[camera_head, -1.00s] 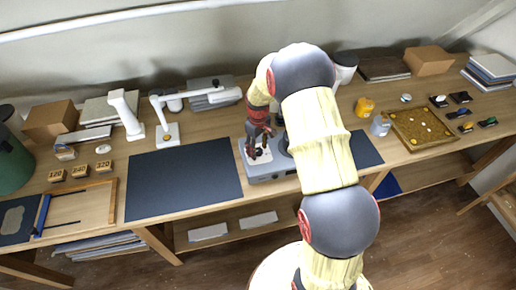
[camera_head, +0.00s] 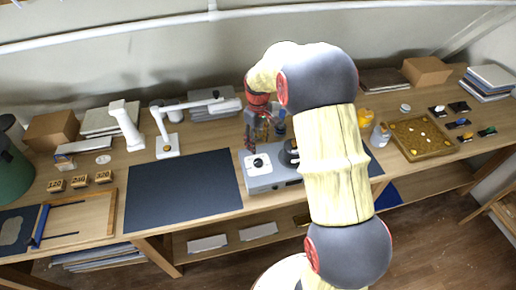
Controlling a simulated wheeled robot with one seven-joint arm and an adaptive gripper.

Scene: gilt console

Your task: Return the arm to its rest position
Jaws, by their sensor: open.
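My arm rises from the bottom of the view and reaches over the right part of the bench. My gripper (camera_head: 261,140) hangs with its fingers down above the back of a grey device (camera_head: 270,180), and it is open with nothing seen between its fingers. The device has a pale square plate (camera_head: 257,164) with a dark knob on it. A dark round part (camera_head: 291,152) stands beside the plate, partly hidden by my arm.
A dark mat (camera_head: 182,190) lies left of the device. A white lamp (camera_head: 167,143) stands behind it. A wooden tray (camera_head: 423,138), a yellow container (camera_head: 365,116) and a jar (camera_head: 380,134) lie to the right. Numbered blocks (camera_head: 79,182) and a framed board (camera_head: 80,218) lie left.

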